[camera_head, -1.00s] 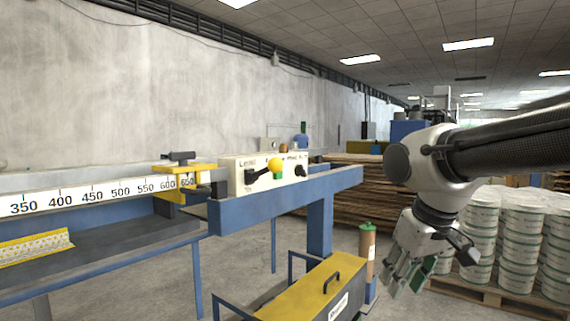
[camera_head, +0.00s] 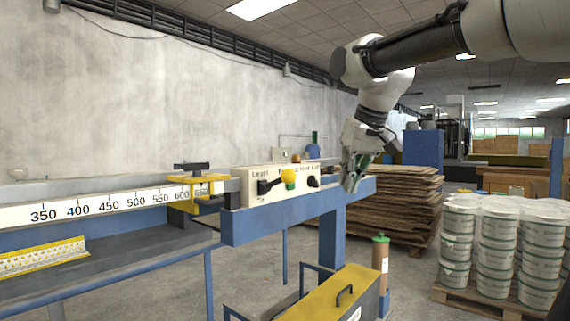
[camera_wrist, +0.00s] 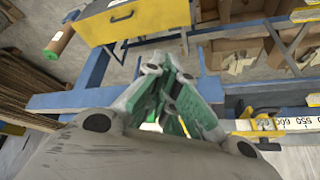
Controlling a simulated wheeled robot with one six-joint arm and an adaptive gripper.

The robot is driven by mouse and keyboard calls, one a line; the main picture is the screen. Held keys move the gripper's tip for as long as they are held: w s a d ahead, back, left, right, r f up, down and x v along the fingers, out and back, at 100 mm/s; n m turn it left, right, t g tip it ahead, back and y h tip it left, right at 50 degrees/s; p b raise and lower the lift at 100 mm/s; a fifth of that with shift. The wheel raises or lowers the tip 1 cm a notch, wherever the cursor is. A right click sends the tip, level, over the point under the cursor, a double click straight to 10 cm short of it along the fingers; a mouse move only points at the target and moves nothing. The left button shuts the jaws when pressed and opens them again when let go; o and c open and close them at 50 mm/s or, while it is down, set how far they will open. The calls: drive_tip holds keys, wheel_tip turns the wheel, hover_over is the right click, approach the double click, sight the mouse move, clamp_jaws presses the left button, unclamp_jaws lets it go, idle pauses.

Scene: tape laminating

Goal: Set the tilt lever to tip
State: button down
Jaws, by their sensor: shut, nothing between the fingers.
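The tilt lever has a yellow ball knob (camera_head: 288,176) and a black arm (camera_head: 268,186) that reaches left, beside the word "Level". It sits on the front of a cream control box (camera_head: 258,175) at the right end of the blue machine frame. My gripper (camera_head: 351,186) is shut and empty, pointing down just right of the box, above the end of the blue beam. In the wrist view my gripper (camera_wrist: 172,105) shows its closed green-padded fingers; they hide the box and the lever.
A blue beam (camera_head: 262,222) carries the box, with a numbered white scale (camera_head: 125,202) to its left. A yellow-topped bin (camera_head: 330,298) and a brown cylinder (camera_head: 380,262) stand below. Stacked boards (camera_head: 400,205) and white buckets (camera_head: 497,245) are behind, to the right.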

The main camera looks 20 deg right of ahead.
wheel_tip(320, 180, up, 12)
drive_tip(key=y, duration=0.1)
hover_over(278, 179)
drive_tip(key=d, duration=0.3)
drive_tip(key=shift+w+d+r+n+t, duration=0.1)
drive_tip(key=shift+w+d+n+t, duration=0.1)
drive_tip(key=shift+n+t, duration=0.2)
drive_tip(key=x, duration=1)
drive_tip(key=s, duration=0.2)
drive_tip(key=s+f, duration=0.1)
drive_tip(key=s, duration=0.1)
drive_tip(key=shift+d, duration=0.2)
drive_tip(key=shift+d, duration=0.1)
